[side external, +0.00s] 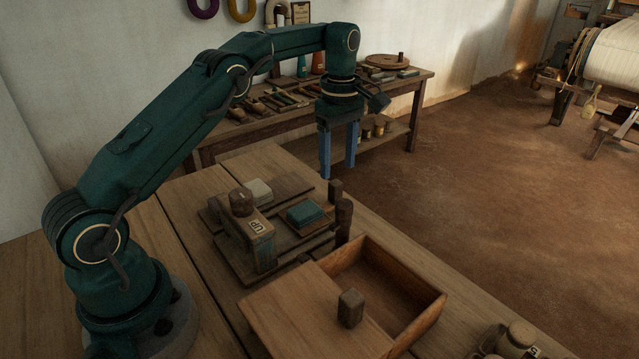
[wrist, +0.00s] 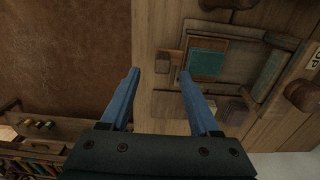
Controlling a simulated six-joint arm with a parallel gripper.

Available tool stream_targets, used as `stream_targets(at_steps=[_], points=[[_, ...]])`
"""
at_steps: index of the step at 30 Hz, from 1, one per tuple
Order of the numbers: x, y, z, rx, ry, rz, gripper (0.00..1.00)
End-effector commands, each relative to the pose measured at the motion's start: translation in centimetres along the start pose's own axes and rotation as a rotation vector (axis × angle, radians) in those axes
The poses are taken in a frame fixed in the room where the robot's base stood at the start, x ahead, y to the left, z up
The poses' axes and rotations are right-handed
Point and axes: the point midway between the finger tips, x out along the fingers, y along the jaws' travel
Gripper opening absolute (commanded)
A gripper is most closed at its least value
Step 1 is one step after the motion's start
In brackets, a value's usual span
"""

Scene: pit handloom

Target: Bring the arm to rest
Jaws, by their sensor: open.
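My gripper (side external: 339,172) is open and empty, with two blue fingers pointing down. In the side external view it hangs in the air above the far edge of the wooden workbench (side external: 180,215), apart from everything on it. In the wrist view my gripper (wrist: 158,78) shows its two fingers spread, with bare bench and a small dark wooden block beyond them. My green arm reaches up from its base at the left and bends down at the wrist.
A wooden fixture (side external: 225,255) with a teal block (side external: 306,213) and upright pegs stands on the bench. An open box (side external: 415,300) with its lid partly across lies nearer. A tool-covered side table (side external: 415,85) stands behind.

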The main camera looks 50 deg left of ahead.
Motion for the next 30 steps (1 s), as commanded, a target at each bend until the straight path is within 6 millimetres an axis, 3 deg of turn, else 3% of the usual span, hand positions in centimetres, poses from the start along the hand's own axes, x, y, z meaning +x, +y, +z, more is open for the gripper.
stream_targets(at_steps=[11,17,24,30], points=[[-0.9,0.2,0.2,0.007,0.004,0.020,0.62],[-6.8,-0.4,1.6,0.038,0.025,0.127,0.62],[-13.1,-4.5,4.0,0.193,0.054,0.236,0.62],[-15.8,-9.1,5.8,0.402,0.096,0.317,0.62]])
